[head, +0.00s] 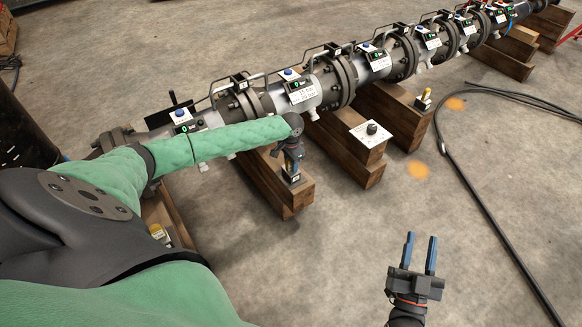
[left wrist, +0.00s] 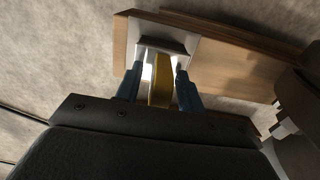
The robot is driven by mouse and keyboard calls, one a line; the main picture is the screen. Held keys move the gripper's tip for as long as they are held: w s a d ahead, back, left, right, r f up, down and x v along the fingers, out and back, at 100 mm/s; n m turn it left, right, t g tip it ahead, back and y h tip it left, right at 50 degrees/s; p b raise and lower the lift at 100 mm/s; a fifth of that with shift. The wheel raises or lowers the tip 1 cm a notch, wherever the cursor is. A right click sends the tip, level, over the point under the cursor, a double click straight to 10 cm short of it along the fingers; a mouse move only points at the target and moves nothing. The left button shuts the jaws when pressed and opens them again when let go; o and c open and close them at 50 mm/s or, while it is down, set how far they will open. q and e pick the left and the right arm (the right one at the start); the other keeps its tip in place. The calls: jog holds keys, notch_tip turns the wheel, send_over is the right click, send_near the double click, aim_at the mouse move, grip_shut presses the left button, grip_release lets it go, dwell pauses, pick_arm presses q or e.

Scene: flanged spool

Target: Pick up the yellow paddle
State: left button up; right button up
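The yellow paddle (left wrist: 160,94) stands on a pale plate (left wrist: 203,48) at the end of a wooden beam in the left wrist view. My left gripper's blue fingers (left wrist: 159,88) are on either side of it, with narrow gaps, so the gripper looks open around the paddle. In the head view my left gripper (head: 292,172) points down at the end of a wooden beam and hides the paddle there. My right gripper (head: 420,254) is open and empty above bare floor at the lower right.
The flanged pipe (head: 300,90) with handles and gauges runs behind, resting on wooden beams (head: 395,115). A plate with a black knob (head: 371,133) is on the neighbouring beam. Other yellow-topped pieces stand at right (head: 425,95) and left (head: 158,232). A black cable (head: 470,190) crosses the floor.

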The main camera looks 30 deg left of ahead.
pick_arm(q)
grip_shut()
jog(key=shift+r, duration=0.1)
